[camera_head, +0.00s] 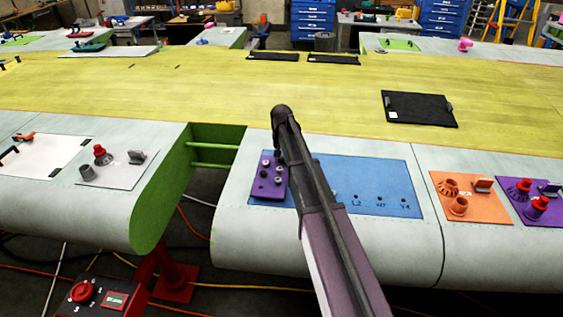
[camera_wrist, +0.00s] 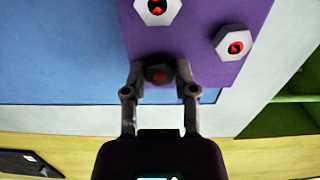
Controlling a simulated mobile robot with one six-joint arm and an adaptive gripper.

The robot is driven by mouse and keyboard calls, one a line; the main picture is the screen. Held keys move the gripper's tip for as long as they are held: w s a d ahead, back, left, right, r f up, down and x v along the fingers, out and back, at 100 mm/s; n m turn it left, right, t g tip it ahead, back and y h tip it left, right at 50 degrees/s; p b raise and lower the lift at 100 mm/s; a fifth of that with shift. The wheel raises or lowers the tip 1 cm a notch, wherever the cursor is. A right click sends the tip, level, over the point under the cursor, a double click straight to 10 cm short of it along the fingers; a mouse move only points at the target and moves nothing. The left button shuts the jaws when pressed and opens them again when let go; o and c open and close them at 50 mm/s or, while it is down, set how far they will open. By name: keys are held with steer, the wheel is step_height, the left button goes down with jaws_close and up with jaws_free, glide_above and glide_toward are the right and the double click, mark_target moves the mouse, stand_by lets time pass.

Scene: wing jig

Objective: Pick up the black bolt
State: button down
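In the wrist view, a dark, nearly black hex bolt (camera_wrist: 159,73) with a faint reddish middle sits at the edge of a purple plate (camera_wrist: 195,50). My gripper (camera_wrist: 160,76) has one fingertip on each side of this bolt, very close to it. I cannot tell whether the fingers press on it. Two light grey hex bolts with red centres, one at the top (camera_wrist: 157,10) and one at the right (camera_wrist: 235,45), are on the same plate. In the head view, the purple plate (camera_head: 258,189) lies at the left end of a blue mat; my arm hides part of it and the fingertips.
The blue mat (camera_head: 385,175) lies on the pale wing panel (camera_head: 240,225). An orange plate (camera_head: 480,208) and another purple plate (camera_head: 515,208) with fittings stand to the right. A green-edged gap (camera_head: 215,150) opens left of the panel. A black tablet-like board (camera_head: 420,107) lies beyond.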

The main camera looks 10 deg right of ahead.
mark_target(282, 159)
steer(key=shift+r, duration=0.2)
stand_by(0.4)
step_height(282, 159, up, 10)
steer(key=p, duration=1)
steer(key=shift+f, duration=0.2)
stand_by(0.7)
